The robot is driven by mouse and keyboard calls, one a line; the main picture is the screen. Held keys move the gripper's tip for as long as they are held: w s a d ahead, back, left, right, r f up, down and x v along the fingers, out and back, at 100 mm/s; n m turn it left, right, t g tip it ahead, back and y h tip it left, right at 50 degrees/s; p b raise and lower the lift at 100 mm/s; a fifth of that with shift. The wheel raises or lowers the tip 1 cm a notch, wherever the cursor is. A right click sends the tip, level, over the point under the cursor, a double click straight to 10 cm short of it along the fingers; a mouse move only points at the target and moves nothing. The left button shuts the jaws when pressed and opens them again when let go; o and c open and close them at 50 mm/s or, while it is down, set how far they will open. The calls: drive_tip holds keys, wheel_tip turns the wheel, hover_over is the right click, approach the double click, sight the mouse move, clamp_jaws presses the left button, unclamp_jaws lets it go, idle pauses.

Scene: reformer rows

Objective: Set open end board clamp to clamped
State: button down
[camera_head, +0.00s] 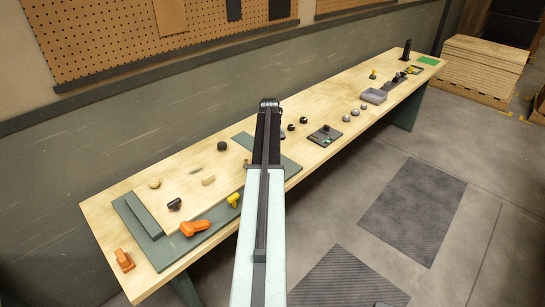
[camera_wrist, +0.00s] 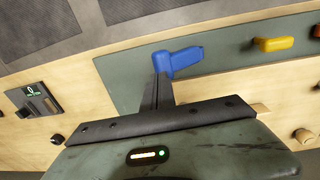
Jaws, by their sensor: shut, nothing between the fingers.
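In the wrist view a blue handle (camera_wrist: 177,60) lies over the grey-green board (camera_wrist: 122,78). My gripper (camera_wrist: 161,76) is shut and empty, its dark fingers right at the blue handle's left end; I cannot tell whether they touch it. A yellow handle (camera_wrist: 273,45) is further right on the same board. In the head view the board (camera_head: 290,167) lies on the bench with an orange handle (camera_head: 195,227) and a yellow knob (camera_head: 233,200) at its front edge. My arm hides the blue handle and gripper there. Which clamp is the open one is not clear.
The long wooden bench (camera_head: 105,215) runs along the wall. Another orange piece (camera_head: 124,260) is at its near left end. A small device with a display (camera_head: 325,135) and a grey tray (camera_head: 374,96) are further along. Dark mats (camera_head: 412,210) lie on the open floor.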

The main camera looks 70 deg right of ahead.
drive_tip(key=s+d+r+p, duration=0.1)
drive_tip(key=d+r+p, duration=0.2)
drive_tip(key=r+p, duration=0.3)
wheel_tip(320, 180, up, 2)
drive_tip(key=shift+s+d+r+p, duration=0.2)
drive_tip(key=shift+s+d+p, duration=0.15)
drive_tip(key=shift+s+d, duration=0.05)
